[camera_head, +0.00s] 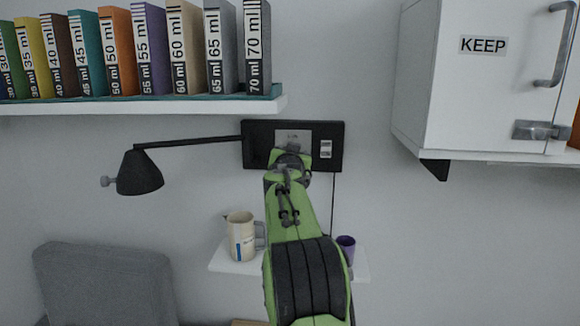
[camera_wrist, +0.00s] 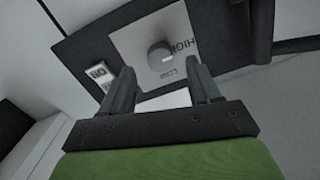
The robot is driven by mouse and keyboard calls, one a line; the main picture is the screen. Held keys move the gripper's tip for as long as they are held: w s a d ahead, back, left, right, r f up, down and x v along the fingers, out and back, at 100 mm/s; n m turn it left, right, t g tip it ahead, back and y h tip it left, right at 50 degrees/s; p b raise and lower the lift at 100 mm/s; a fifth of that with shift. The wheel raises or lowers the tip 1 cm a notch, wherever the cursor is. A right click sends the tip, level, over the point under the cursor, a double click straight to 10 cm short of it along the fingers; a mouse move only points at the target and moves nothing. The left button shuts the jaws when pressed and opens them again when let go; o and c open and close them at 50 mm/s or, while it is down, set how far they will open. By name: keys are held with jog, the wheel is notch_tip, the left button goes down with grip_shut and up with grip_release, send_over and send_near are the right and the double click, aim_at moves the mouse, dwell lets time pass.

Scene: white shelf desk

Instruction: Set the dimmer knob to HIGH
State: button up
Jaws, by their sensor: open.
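The dimmer knob (camera_wrist: 160,56) is a round dark grey knob on a light plate (camera_wrist: 140,40) in the wrist view. HIGH and LOW are printed on that plate, and a light mark on the knob's face lies towards the LOW side. In the head view the plate (camera_head: 293,135) sits on a black wall panel (camera_head: 258,143), and my arm hides most of the knob. My gripper (camera_wrist: 162,78) is open and empty, its two fingers pointing at the panel with the knob between and just beyond their tips. I cannot tell whether they touch it.
A switch (camera_head: 326,149) is on the panel's right side. A black lamp (camera_head: 140,172) reaches out to the left. Books line the shelf above, and a cabinet (camera_head: 480,90) hangs at right.

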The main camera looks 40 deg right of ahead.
jog(key=b+v, duration=0.2)
jog(key=v, duration=1.1)
jog(key=shift+b, duration=0.3)
